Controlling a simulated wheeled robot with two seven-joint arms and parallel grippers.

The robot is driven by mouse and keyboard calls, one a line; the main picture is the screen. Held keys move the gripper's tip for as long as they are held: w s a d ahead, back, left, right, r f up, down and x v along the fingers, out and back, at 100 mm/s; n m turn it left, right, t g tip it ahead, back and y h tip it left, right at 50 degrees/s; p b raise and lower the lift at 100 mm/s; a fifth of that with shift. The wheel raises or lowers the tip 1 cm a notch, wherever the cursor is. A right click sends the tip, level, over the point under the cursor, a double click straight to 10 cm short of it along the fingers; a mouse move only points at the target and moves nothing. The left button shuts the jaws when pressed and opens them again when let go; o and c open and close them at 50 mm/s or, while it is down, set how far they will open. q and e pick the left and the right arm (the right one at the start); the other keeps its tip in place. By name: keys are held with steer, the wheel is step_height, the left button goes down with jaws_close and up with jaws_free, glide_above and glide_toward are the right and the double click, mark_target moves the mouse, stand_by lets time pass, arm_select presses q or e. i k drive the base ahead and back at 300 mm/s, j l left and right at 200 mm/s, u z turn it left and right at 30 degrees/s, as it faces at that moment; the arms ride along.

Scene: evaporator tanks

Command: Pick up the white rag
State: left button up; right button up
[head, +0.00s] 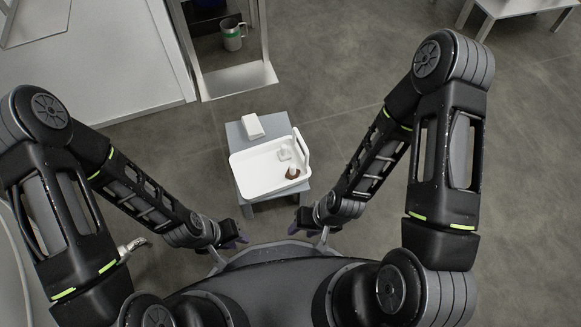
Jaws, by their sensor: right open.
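A small grey table (234,136) stands in front of me and carries a white tray (240,172) with raised walls. A white block-shaped item (252,126), which may be the folded white rag, lies on the table behind the tray. A small white item (285,153) also lies in the tray; I cannot tell which of the two is the rag. My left gripper (238,240) is low, at the table's near left side, apart from the tray; its jaws are too small to read. My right gripper (296,229) is open near the table's near right corner, holding nothing visible.
A brown and white item (292,173) sits in the tray's right part. Behind the table stands an open cabinet (238,78) with a grey mug (232,35) inside. A white panel (95,65) is at left, a white table (510,6) at top right. Grey floor is free at right.

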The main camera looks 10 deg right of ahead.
mark_target(252, 123)
steer(key=l, duration=1.3)
steer(key=i+l, duration=0.7)
steer(key=l, duration=0.15)
steer(key=i+j+u, duration=0.1)
steer(key=i, duration=0.2)
